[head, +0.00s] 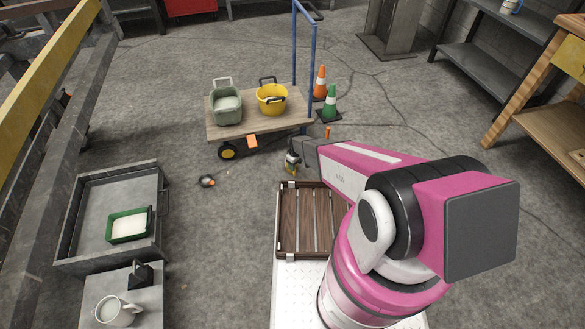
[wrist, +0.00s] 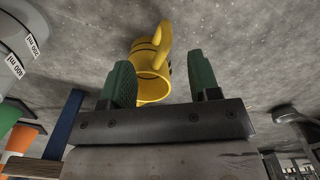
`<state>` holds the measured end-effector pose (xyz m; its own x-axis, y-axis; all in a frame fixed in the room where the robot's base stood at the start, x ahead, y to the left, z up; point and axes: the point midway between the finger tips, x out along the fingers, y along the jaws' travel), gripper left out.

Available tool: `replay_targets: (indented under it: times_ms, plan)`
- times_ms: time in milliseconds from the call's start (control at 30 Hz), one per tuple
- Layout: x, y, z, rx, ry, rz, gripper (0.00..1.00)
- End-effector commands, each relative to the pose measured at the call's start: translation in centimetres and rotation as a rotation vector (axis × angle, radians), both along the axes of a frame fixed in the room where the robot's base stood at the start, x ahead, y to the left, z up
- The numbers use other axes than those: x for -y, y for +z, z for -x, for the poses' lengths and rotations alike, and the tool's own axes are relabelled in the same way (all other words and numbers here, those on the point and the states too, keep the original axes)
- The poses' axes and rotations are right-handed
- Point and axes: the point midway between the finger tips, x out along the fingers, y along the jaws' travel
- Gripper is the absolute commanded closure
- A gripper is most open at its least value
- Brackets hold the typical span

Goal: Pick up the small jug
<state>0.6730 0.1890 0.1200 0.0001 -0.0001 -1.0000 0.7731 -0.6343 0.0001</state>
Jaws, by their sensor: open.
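A small yellow jug (wrist: 151,60) with dark bands and a handle shows in the wrist view, upside down in the picture. Its mouth faces my gripper (wrist: 163,72), and its handle points up in that view. The open green-padded fingers appear on either side of it, with the left finger overlapping its edge. The gap between the pads looks empty; contact cannot be told. In the head view my gripper (head: 291,160) is low over the floor beyond the slatted crate, and the jug there is mostly hidden.
A large grey vessel (wrist: 18,45) with ml labels stands close by in the wrist view. Behind my gripper are a cart (head: 255,120) with two buckets, an orange cone (head: 320,83) and a green cone (head: 330,103). A wooden slatted crate (head: 305,220) lies in front.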

Motion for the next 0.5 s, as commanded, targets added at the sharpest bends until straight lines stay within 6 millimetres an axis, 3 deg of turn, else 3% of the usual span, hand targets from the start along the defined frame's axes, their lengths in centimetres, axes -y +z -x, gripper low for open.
replay_targets:
  times_ms: [167, 500]
  plan:
    - [0.1, -1.1, 0.1, 0.000, -0.001, 0.000, 0.44]
    - [0.2, -5.4, 0.5, 0.000, -0.001, 0.000, 0.44]
